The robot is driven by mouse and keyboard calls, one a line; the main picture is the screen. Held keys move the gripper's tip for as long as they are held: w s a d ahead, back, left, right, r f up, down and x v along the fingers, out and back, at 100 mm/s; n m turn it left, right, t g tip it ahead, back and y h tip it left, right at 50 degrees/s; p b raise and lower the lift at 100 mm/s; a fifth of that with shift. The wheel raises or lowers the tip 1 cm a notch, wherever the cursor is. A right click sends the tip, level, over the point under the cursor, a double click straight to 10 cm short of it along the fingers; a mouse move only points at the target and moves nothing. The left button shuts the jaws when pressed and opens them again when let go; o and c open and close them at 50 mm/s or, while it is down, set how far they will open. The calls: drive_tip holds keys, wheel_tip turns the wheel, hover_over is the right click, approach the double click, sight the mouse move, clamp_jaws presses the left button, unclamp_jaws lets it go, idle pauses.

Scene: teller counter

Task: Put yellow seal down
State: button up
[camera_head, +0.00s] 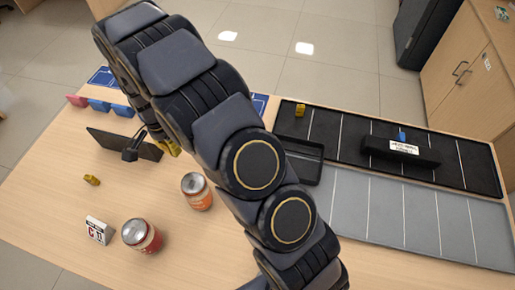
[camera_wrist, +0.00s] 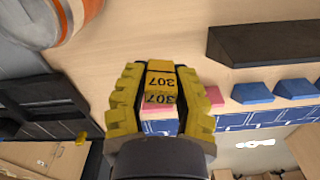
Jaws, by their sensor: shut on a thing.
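My gripper (camera_wrist: 159,72) is shut on a yellow seal (camera_wrist: 160,92) with dark numbers such as "207" on it, in the wrist view. The seal sits between the two ridged yellow fingers. In the head view my gripper (camera_head: 172,149) is mostly hidden behind my arm, near the dark screen, and the held seal cannot be made out. Another yellow seal (camera_head: 92,180) lies on the counter at the left. A further yellow piece (camera_head: 300,110) stands at the left end of the black lined tray (camera_head: 350,127).
A grey lined mat (camera_head: 410,220) lies in front of the black tray, with a small dark tray (camera_head: 300,160) beside it.

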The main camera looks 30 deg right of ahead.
drive_tip(key=s+d+m, duration=0.2)
drive_tip(key=d+m, duration=0.3)
drive_tip(key=d, duration=0.6)
drive_tip(key=m, duration=1)
approach(295, 162)
drive_tip(key=shift+f, duration=3.85)
drive_tip(key=shift+s+f, duration=0.1)
drive_tip(key=o, duration=0.7)
